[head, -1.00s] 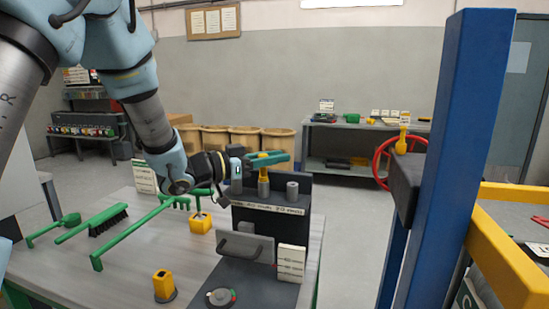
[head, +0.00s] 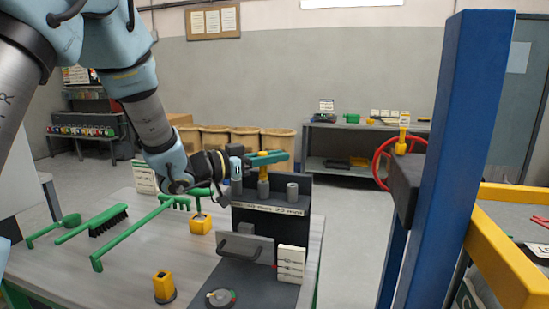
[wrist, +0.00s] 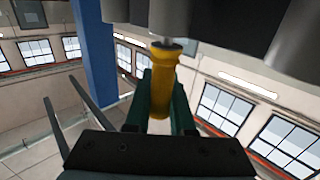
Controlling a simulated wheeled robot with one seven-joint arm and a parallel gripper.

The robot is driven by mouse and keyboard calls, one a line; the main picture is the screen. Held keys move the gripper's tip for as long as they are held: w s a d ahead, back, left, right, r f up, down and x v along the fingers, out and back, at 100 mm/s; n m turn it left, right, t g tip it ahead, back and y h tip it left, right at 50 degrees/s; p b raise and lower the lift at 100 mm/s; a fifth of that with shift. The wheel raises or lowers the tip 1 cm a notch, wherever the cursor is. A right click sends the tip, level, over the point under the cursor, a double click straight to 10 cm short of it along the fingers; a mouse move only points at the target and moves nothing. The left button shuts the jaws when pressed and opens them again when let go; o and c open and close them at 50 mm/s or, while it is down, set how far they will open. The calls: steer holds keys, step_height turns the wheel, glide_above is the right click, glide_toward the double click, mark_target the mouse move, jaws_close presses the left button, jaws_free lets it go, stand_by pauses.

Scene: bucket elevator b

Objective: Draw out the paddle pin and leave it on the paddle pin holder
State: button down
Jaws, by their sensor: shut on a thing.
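A pin with a yellow grip (head: 263,172) stands upright in line with the middle of three grey tubes (head: 264,188) on a dark labelled stand (head: 270,222). My gripper (head: 268,158) has green fingers and is shut on the yellow grip, level above the tubes. In the wrist view the yellow grip (wrist: 162,88) lies between the green fingers (wrist: 158,112). A grey shank goes from its collar toward the dark tubes (wrist: 225,35); how deep it sits in the tube is hidden. I cannot tell which object is the paddle pin holder.
Beside the stand is a yellow block (head: 200,223). A yellow socket (head: 164,287) stands on the table front. Green tools and a brush (head: 108,220) lie left. A blue post (head: 455,150) with another yellow pin (head: 402,135) and red wheel (head: 383,160) is at right.

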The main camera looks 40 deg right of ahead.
steer(key=shift+r+p, duration=0.3)
steer(key=shift+r, duration=0.2)
steer(key=shift+r+p, duration=1.9)
steer(key=shift+r, duration=0.8)
steer(key=shift+r, duration=0.1)
step_height(320, 180, up, 4)
steer(key=p, duration=0.2)
steer(key=shift+p, duration=0.35)
